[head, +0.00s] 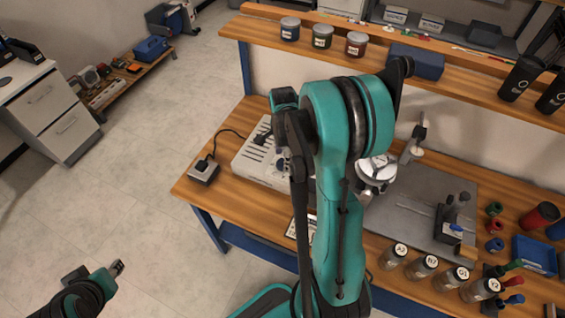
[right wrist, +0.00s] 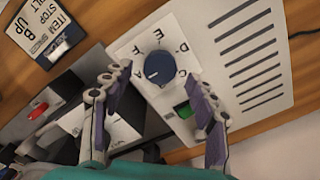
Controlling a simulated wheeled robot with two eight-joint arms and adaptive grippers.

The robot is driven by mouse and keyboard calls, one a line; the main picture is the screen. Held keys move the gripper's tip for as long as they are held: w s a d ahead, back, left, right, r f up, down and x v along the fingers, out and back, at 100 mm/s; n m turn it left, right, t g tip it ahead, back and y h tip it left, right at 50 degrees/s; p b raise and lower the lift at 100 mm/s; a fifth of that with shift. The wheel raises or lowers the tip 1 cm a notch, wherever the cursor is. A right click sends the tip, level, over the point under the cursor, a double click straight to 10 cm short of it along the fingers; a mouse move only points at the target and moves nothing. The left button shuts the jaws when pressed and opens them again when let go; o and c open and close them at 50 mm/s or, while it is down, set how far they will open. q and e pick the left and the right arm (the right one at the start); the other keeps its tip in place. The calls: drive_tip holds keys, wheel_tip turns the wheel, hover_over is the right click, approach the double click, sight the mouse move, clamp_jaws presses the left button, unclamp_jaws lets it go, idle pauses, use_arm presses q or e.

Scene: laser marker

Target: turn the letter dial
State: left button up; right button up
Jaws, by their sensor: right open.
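The letter dial (right wrist: 158,67) is a dark blue round knob with a pale pointer line, ringed by printed letters on a light panel. The panel belongs to the pale slotted box (head: 248,161) on the workbench; in the head view my right arm hides the dial. My right gripper (right wrist: 155,84) is open, its two fingers apart to the left and right of the dial in the right wrist view, with nothing between them gripped. In the head view my right gripper (head: 281,152) is at the box, partly hidden by my arm. My left gripper (head: 118,267) is low at the left, over the floor, away from the bench.
A green button (right wrist: 184,110) sits below the dial, near the right finger. A sign (right wrist: 48,28) lies beside the box. A small grey cabled box (head: 204,171) stands at the bench's left end. Labelled jars (head: 420,268) stand at the front right.

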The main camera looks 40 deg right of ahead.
sight(282, 165)
drive_tip(key=shift+f, duration=1.25)
drive_tip(key=c, duration=1.2)
drive_tip(key=shift+o, duration=0.2)
drive_tip(key=shift+n+b, duration=0.35)
drive_tip(key=shift+n, duration=0.15)
drive_tip(key=n+b, duration=0.1)
drive_tip(key=n, duration=0.3)
drive_tip(key=shift+n, duration=0.4)
drive_tip(key=n, duration=0.5)
drive_tip(key=shift+n+b, duration=0.3)
drive_tip(key=shift+n, duration=0.1)
